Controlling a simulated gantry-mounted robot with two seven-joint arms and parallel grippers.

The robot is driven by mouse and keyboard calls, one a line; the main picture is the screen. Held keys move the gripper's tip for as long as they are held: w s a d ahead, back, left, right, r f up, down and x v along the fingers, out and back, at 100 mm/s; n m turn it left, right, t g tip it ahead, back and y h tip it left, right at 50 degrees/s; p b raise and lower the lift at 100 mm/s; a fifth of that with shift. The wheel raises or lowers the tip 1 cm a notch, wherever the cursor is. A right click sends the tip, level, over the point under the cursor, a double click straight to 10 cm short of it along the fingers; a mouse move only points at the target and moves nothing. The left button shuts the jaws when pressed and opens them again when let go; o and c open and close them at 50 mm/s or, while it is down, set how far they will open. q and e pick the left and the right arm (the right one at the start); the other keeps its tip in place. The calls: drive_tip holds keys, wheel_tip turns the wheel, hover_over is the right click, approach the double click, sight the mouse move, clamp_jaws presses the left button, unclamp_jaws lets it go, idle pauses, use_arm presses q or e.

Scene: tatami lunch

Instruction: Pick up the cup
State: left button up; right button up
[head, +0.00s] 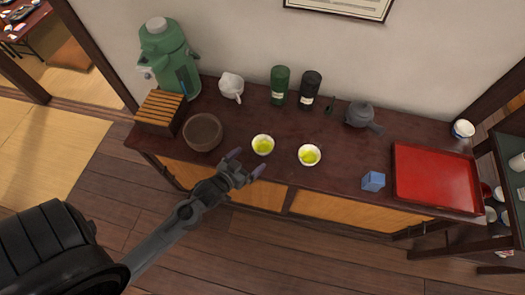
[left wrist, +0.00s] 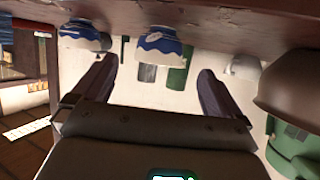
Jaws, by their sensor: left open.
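Two small white cups of green tea stand upright on the dark cabinet top (head: 340,181): a left cup (head: 263,145) and a right cup (head: 309,155). In the left wrist view, which is upside down, the left cup (left wrist: 157,45) and the right cup (left wrist: 80,35) show blue patterns on their outsides. My left gripper (head: 247,163) is open and empty at the cabinet's front edge, just in front of the left cup. Its fingers (left wrist: 157,68) point towards that cup, apart from it. My right gripper is not in view.
A brown bowl (head: 203,132) stands left of the left cup. Behind are a white pitcher (head: 231,86), green canister (head: 279,85), black canister (head: 309,90) and grey teapot (head: 361,115). A blue block (head: 373,181) and red tray (head: 436,178) lie right.

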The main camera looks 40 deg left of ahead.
sight(257, 152)
use_arm(q)
drive_tip(key=x, duration=0.4)
drive_tip(key=shift+w+b, duration=0.4)
drive_tip(key=shift+w+a+f, duration=0.15)
drive_tip(key=shift+w+f, duration=0.15)
drive_tip(key=shift+w, duration=0.15)
drive_tip(key=b+x, duration=0.1)
drive_tip(key=x, duration=0.3)
drive_tip(key=shift+w+r+b, duration=0.15)
drive_tip(key=shift+w+b, duration=0.05)
drive_tip(key=shift+b, duration=0.15)
drive_tip(key=shift+c, duration=0.5)
drive_tip(key=c, duration=0.9)
drive_tip(key=shift+o, duration=0.2)
drive_tip(key=shift+r, duration=0.3)
